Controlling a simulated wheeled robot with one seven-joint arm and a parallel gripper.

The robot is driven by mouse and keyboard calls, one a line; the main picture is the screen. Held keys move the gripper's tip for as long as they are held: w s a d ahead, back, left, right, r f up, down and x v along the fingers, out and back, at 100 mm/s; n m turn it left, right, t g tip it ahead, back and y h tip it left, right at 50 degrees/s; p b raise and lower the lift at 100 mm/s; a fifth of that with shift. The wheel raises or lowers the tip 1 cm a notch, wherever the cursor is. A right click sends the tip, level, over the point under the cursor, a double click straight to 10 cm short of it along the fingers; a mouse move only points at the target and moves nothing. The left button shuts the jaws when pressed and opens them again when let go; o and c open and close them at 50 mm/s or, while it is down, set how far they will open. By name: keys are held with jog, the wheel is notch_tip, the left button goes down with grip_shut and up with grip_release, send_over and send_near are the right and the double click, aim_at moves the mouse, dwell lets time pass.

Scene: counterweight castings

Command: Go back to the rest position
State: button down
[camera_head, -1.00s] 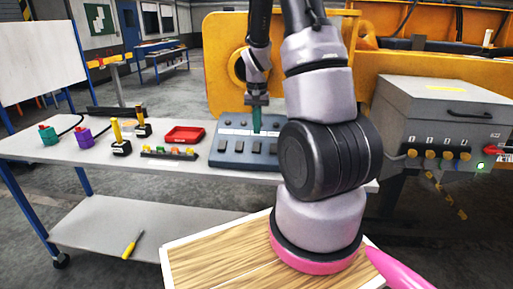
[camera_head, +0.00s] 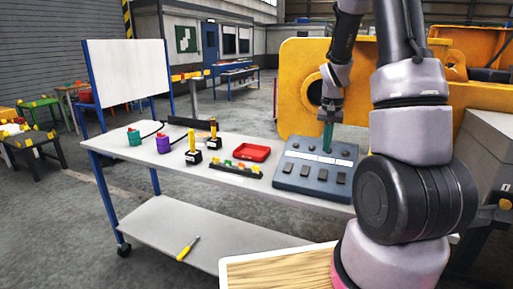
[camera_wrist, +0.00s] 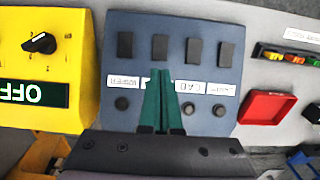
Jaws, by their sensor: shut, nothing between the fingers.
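My gripper (camera_head: 328,137) hangs from my arm over the blue-grey switch panel (camera_head: 316,178) on the workbench. Its green fingers are together with nothing between them. In the wrist view my gripper (camera_wrist: 159,82) points over the panel (camera_wrist: 185,20), which has a row of dark rocker switches, white labels and round dark knobs. The fingers overlap some of the labels there. I cannot tell whether the fingertips touch the panel.
The workbench (camera_head: 225,180) also holds a red tray (camera_head: 252,152), a strip of coloured pieces (camera_head: 235,169), yellow-handled tools (camera_head: 193,150), a purple item (camera_head: 163,143) and a teal item (camera_head: 134,137). A yellow box (camera_wrist: 45,70) with a knob and an OFF label lies beside the panel. A screwdriver (camera_head: 187,249) lies on the lower shelf.

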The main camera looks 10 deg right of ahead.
jog(key=s+a+r+n+t+y, duration=0.15)
jog(key=s+a+r, duration=0.25)
jog(key=r, duration=0.4)
jog(key=s+a+r+t+h, duration=0.1)
jog(key=s+a+r+t, duration=0.2)
jog(key=r, duration=0.6)
jog(key=s+a+r+t, duration=0.1)
jog(key=s+a+r, duration=0.2)
jog(key=s, duration=0.3)
jog(key=s+a+r+n+t+y, duration=0.1)
jog(key=s+a+r, duration=0.2)
jog(key=s, duration=0.3)
jog(key=shift+s+a+r+t, duration=0.2)
jog(key=shift+s+r+t, duration=0.15)
jog(key=shift+r, duration=0.45)
jog(key=shift+d+y, duration=0.15)
jog(key=shift+y, duration=0.1)
